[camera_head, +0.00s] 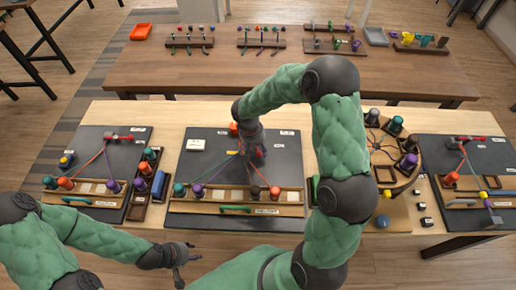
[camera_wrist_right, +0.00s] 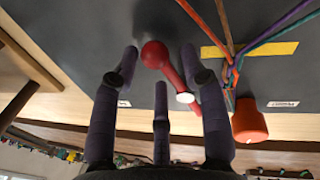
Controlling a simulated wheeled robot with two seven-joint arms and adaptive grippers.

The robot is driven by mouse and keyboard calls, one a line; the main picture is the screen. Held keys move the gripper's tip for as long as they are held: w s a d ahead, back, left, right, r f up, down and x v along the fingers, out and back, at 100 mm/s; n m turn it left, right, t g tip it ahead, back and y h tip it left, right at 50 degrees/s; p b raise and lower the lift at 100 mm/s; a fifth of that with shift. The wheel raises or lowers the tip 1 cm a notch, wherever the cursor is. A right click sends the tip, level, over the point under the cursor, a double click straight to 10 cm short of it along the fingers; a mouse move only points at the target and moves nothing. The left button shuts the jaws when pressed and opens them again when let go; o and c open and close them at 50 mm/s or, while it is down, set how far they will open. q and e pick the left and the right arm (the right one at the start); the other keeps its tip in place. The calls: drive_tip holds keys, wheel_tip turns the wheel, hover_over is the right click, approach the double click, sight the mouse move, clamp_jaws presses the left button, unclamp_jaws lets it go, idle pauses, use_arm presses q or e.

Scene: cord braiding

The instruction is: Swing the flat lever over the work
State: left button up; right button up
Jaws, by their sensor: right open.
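A red lever (camera_wrist_right: 181,83) with a round red knob (camera_wrist_right: 155,54) and a pale pivot cap shows in the right wrist view, on the dark middle board (camera_head: 200,165). My right gripper (camera_head: 257,158) is over this board and hides most of the lever in the head view. In the right wrist view my right gripper (camera_wrist_right: 160,70) is open, its fingers spread around the near side of the knob. I cannot tell whether they touch it. The cords (camera_wrist_right: 229,65) run together beside the lever. My left gripper (camera_head: 187,262) is open and empty at the front, off the table.
An orange bobbin (camera_wrist_right: 249,122) stands close to the lever, near a yellow strip (camera_wrist_right: 250,49). A wooden rack (camera_head: 180,207) with several bobbins lies along the board's front. Similar boards stand left (camera_head: 90,165) and right (camera_head: 435,160). A second table (camera_head: 200,70) is behind.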

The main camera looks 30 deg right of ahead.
clamp_jaws()
drive_tip(key=shift+r, duration=0.1)
drive_tip(key=shift+w+d+n, duration=0.1)
drive_tip(key=shift+d+n, duration=0.05)
drive_tip(key=shift+n, duration=0.25)
